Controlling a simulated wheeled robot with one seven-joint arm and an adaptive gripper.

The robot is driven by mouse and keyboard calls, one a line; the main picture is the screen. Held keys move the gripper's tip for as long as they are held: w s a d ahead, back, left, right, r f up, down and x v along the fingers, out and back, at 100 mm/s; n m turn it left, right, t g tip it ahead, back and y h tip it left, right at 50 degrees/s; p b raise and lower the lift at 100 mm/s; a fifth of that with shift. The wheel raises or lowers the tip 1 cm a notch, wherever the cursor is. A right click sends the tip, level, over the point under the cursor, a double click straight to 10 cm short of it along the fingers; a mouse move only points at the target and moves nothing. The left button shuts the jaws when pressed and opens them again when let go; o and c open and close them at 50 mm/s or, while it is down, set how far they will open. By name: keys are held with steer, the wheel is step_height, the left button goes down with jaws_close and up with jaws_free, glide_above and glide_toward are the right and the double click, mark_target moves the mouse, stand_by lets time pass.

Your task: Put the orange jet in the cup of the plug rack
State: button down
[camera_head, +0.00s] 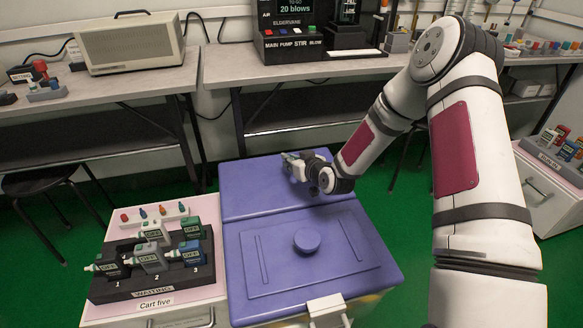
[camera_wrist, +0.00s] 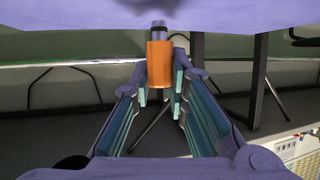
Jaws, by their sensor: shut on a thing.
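The orange jet (camera_wrist: 159,65) shows in the wrist view as a short orange cylinder with a narrow grey tip and a dark band. My gripper (camera_wrist: 162,85) is shut on it, with the jet between the fingertips. In the head view my gripper (camera_head: 292,162) is above the back part of the blue-purple chest; the jet is too small to make out there. A pale rack (camera_head: 145,218) with several small coloured plugs stands on the cart at the left, apart from my gripper. I cannot tell for sure whether it is the plug rack or where its cup is.
The blue-purple chest (camera_head: 350,278) has a raised round knob (camera_head: 307,240) on its lid. A dark stand (camera_head: 120,290) on the left cart holds several testers. Benches with a beige box (camera_head: 130,45) and instruments line the back. Green floor shows between them.

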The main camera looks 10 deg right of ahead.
steer(key=shift+f, duration=0.85)
steer(key=shift+b, duration=0.3)
steer(key=shift+f, duration=0.2)
steer(key=c, duration=1.6)
jaws_free()
steer(key=shift+o, duration=0.2)
steer(key=shift+r, duration=0.1)
steer(key=shift+r, duration=0.1)
steer(key=shift+s+d+r, duration=0.1)
steer(key=shift+s+r, duration=0.1)
steer(key=shift+s, duration=0.1)
steer(key=p+v, duration=0.3)
steer(key=v, duration=0.8)
steer(key=shift+s+p, duration=0.15)
steer(key=shift+p, duration=0.15)
